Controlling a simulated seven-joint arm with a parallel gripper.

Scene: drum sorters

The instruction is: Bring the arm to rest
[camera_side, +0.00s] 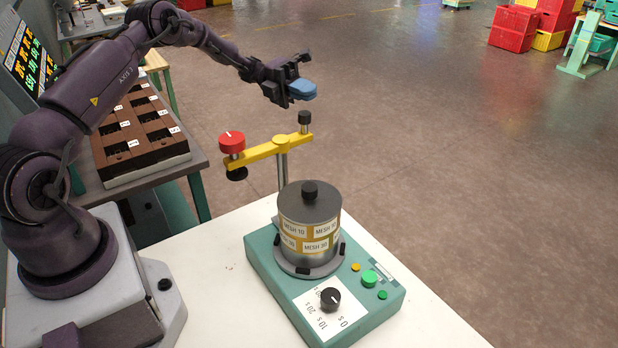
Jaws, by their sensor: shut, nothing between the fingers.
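My arm is purple and reaches from its base at the left out over the work. My gripper (301,90), with blue fingertips, is shut with nothing held. It hangs in free air above and behind the yellow clamp arm (265,151), apart from everything. The teal sorter (262,262) stands on the white table and carries a grey drum (311,222) with several mesh labels and a black knob on top.
The yellow arm has a red knob (232,142) on its left end and stands on a post behind the drum. A brown compartment tray (150,172) lies on a side table at left. Crates (514,28) stand far off. Space right of my gripper is clear.

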